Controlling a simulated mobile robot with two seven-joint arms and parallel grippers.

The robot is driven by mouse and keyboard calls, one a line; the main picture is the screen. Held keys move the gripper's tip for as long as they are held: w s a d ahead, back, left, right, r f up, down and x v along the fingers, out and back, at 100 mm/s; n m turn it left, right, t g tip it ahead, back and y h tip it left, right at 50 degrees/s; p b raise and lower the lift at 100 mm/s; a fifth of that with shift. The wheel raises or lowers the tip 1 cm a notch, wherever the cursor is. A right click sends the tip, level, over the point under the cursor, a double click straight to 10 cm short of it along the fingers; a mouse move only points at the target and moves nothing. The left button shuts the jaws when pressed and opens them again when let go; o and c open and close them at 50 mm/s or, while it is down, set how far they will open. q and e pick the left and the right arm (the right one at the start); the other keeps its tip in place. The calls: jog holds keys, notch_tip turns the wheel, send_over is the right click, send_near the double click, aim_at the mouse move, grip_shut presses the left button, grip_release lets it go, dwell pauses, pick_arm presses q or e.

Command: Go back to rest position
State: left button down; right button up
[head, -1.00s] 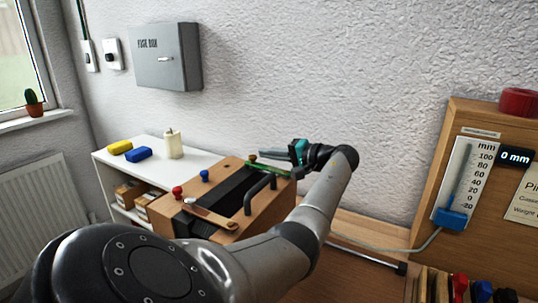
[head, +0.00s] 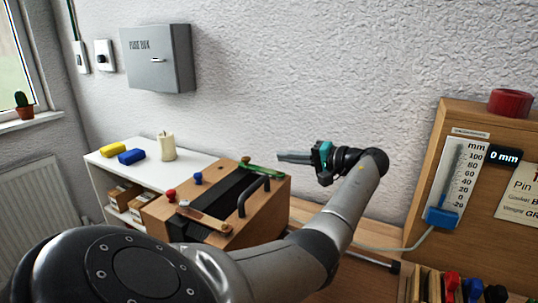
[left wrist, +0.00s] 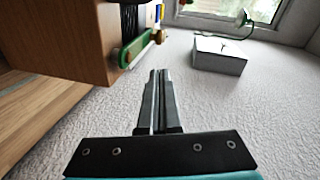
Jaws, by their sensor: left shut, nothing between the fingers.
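My left gripper (head: 281,157) is up in the air in front of the textured wall, above the back right of the wooden piano action box (head: 265,218). Its grey fingers point left and are shut with nothing between them. The left wrist view shows the two fingers (left wrist: 158,75) side by side, apart from the box (left wrist: 75,35) and its green lever (left wrist: 137,48). My left arm stretches from the lower left across the front of the box and hides part of it. My right gripper is not in view.
A fuse box (head: 157,58) hangs on the wall. A wooden board with a gauge (head: 462,175) stands at right.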

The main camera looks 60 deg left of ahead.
pick_arm(q)
jog(key=v, duration=0.7)
jog(key=shift+r, duration=0.1)
